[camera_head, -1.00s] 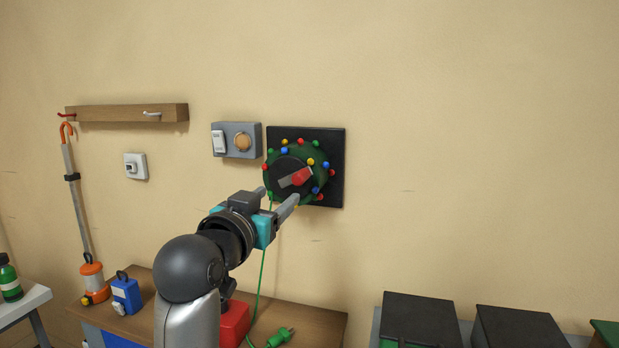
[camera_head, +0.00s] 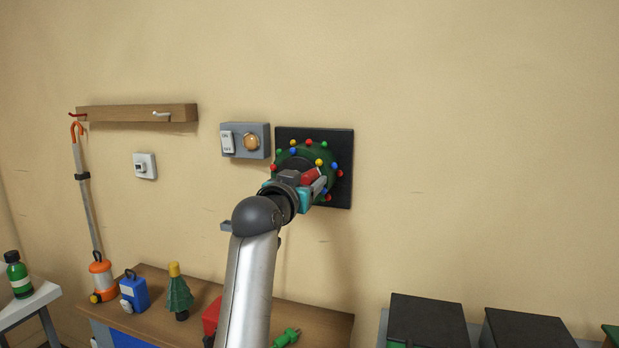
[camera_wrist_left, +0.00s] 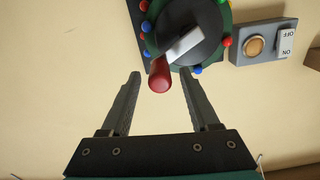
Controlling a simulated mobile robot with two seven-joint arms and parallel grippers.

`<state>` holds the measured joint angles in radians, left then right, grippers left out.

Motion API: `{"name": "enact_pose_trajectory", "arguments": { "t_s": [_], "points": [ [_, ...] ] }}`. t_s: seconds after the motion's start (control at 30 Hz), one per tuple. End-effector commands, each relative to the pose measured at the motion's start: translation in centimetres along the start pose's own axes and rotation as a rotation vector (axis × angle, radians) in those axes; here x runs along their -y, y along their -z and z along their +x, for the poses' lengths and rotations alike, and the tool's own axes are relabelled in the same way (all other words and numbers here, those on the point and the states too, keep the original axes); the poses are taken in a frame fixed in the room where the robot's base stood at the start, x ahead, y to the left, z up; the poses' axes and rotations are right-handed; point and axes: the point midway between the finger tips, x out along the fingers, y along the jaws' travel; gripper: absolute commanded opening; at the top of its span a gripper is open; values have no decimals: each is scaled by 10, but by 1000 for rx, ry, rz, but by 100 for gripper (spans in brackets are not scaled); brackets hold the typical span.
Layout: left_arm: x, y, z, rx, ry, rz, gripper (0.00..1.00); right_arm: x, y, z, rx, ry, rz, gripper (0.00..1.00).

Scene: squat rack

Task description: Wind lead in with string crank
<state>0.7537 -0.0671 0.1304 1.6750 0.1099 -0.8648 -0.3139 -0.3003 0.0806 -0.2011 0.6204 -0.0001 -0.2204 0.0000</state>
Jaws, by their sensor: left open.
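The string crank is a green reel (camera_head: 312,152) with coloured bulbs on a black wall plate (camera_head: 343,140). Its red handle (camera_head: 311,175) shows beside my left gripper (camera_head: 308,188). In the left wrist view, the handle (camera_wrist_left: 159,75) juts from a silver crank arm (camera_wrist_left: 184,44) toward me. There my left gripper (camera_wrist_left: 160,75) is open, with the handle between its fingertips and a gap on each side. The green plug (camera_head: 288,337) lies on the wooden table, partly hidden by my arm. The lead's cord is hidden. My right gripper is out of view.
A grey switch box (camera_head: 262,141) is on the wall just left of the crank. The wooden table (camera_head: 325,323) below holds a small tree (camera_head: 178,293), a blue box (camera_head: 134,292) and a red object (camera_head: 211,314). Dark boxes (camera_head: 430,317) stand lower right. The right wall is clear.

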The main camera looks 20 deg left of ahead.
Motion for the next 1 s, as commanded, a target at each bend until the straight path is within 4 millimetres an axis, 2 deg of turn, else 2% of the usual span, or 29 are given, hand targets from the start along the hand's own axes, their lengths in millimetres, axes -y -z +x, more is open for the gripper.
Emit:
{"name": "enact_pose_trajectory", "arguments": {
  "t_s": [0.23,0.67,1.0],
  "points": [
    [0,0,19,1,-1,-1,62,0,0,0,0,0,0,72],
    [0,0,24,0,0,-1,62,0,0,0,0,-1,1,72],
    [0,0,24,0,0,0,24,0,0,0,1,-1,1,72]
  ]
}}
